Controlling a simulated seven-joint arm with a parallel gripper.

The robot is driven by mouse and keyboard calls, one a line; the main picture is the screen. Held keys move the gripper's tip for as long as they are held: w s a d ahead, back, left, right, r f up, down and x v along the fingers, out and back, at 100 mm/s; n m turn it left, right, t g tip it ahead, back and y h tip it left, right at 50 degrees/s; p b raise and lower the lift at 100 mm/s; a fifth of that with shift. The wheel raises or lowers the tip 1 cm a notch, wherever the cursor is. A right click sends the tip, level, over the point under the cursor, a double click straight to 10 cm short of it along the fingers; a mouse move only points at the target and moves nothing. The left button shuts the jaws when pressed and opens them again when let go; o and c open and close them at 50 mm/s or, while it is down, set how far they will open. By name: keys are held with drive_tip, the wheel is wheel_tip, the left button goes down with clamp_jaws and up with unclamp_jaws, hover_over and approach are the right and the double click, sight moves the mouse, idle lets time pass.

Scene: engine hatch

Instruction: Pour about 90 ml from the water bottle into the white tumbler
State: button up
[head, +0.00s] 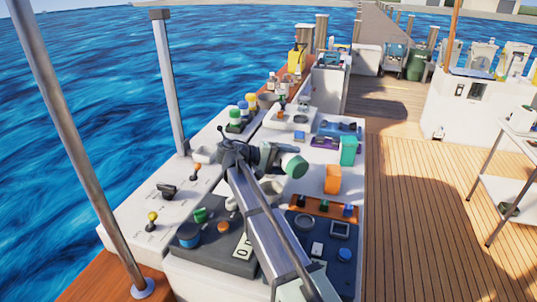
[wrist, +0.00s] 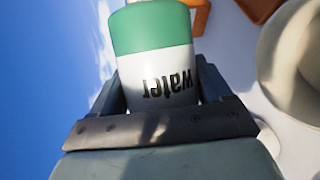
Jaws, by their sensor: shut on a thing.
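My gripper (head: 250,153) is shut on the water bottle, above the white console. The bottle (head: 294,165) is tilted far over in the head view, its green end pointing right. In the wrist view the bottle (wrist: 160,75) sits between the fingers (wrist: 158,95), white with a green band and the upside-down word "water". A pale round open vessel (wrist: 297,62), possibly the white tumbler, is cut off at the right of the wrist view. In the head view a pale rounded thing (head: 238,194) is partly hidden by my arm. I cannot see any water flowing.
An orange object (head: 332,180) and a teal one (head: 348,150) stand right of the bottle. Dark panels with knobs (head: 322,240) lie nearer. Green, blue and yellow knobs (head: 241,112) stand behind. A metal post (head: 170,85) rises at the left edge. Open deck (head: 420,210) lies right.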

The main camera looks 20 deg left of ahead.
drive_tip(key=shift+r+n+h, duration=0.3)
drive_tip(key=shift+r, duration=0.05)
idle(1.3)
drive_tip(key=shift+s+d+f+m+y, duration=0.1)
drive_tip(key=shift+s+f+m+y, duration=0.05)
drive_tip(key=shift+f+m+y, duration=0.6)
drive_tip(key=shift+s+d+f+m, duration=0.15)
drive_tip(key=shift+f+m, duration=0.1)
drive_tip(key=shift+m, duration=0.1)
drive_tip(key=shift+m+t+y, duration=0.25)
drive_tip(key=shift+m+t, duration=0.05)
drive_tip(key=shift+m+y, duration=0.3)
idle(1.1)
